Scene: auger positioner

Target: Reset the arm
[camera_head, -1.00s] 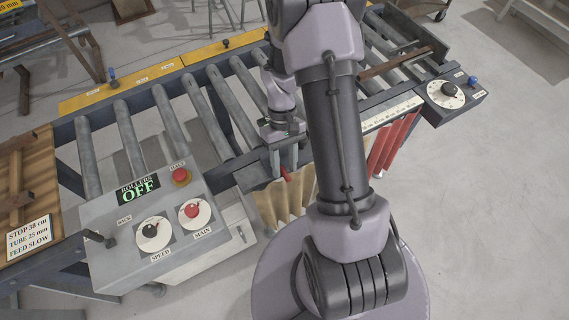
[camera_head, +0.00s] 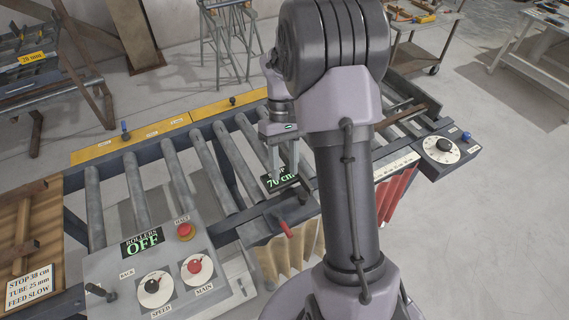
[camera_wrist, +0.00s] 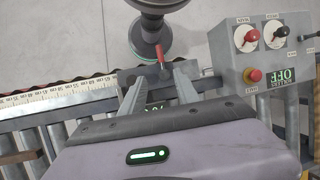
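My gripper (camera_head: 283,155) hangs above the front rail of the roller table (camera_head: 151,190), with its fingers pointing down. In the wrist view the two fingers (camera_wrist: 157,88) stand apart with a gap between them, and nothing is visibly held. A red-tipped lever (camera_head: 285,229) on the front rail is below the fingers; it also shows beyond the fingertips in the wrist view (camera_wrist: 160,56). A small display reading 70 cm (camera_head: 281,180) is partly hidden behind the fingers.
The control box (camera_head: 128,268) at the front left reads ROLLERS OFF and carries a halt button (camera_head: 185,231), speed knob (camera_head: 155,289) and red main knob (camera_head: 197,268). A dial box (camera_head: 446,147) is at the right end.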

